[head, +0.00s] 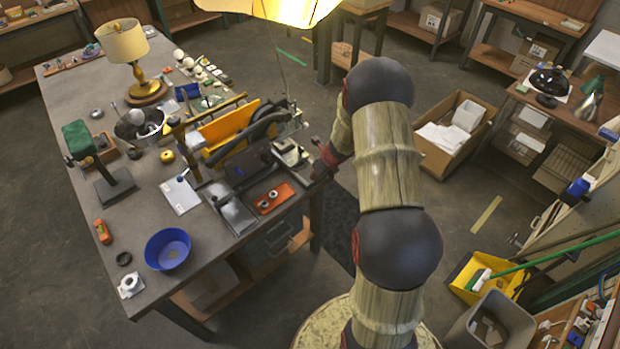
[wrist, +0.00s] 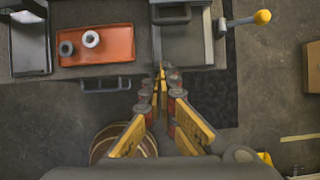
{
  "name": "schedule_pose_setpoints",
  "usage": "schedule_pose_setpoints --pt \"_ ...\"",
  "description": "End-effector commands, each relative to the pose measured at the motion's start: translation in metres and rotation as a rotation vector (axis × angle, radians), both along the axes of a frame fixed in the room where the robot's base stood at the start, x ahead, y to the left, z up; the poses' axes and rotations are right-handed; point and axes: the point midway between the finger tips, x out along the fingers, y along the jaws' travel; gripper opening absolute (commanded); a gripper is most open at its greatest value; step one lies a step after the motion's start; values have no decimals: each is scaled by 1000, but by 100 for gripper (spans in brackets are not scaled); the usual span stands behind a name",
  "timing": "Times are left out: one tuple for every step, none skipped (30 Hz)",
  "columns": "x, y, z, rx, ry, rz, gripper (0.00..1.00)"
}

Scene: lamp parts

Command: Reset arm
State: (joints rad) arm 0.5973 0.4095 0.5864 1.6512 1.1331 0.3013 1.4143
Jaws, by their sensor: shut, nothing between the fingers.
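My arm rises on the right of the workbench (head: 128,180) in the head view, and its dark joints and wood-textured links fill the middle right. My gripper (head: 322,160) is at the bench's right edge, partly hidden behind the arm. In the wrist view my gripper (wrist: 161,75) has its yellow-sided fingers brought together at the tips, with nothing held. The fingertips are by the bench's front edge, close to a grey metal machine part (wrist: 188,35). Their height above it cannot be told.
An orange tray (wrist: 95,45) with two small rings lies left of the fingers. A yellow-knobbed lever (wrist: 262,17) sticks out on the right. A brass lamp (head: 128,50), blue bowl (head: 167,249) and belt machine (head: 235,125) stand on the bench. A cardboard box (head: 450,130) is on the floor.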

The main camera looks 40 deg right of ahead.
Motion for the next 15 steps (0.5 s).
schedule_pose_setpoints --pt "-3 -1 11 -1 -2 -2 0" --pt "-5 -2 15 -2 -3 -2 0" --pt "-7 -1 18 -2 -2 -1 0" --pt "-9 -1 21 -1 -1 0 0" --pt "-10 -1 23 -1 -1 0 0" --pt "-11 -1 25 -1 0 0 0" --pt "-12 -1 26 -1 0 0 0" --pt "-13 -1 27 -1 0 0 0" --pt "-13 -1 28 0 0 0 0" --pt "-14 -1 29 0 0 0 0" --pt "-14 -1 29 0 0 0 0" --pt "-14 -1 29 0 0 0 0" --pt "-14 -1 29 0 0 -1 0" --pt "-14 -1 29 0 0 0 0" --pt "-14 -1 29 -1 0 3 0"
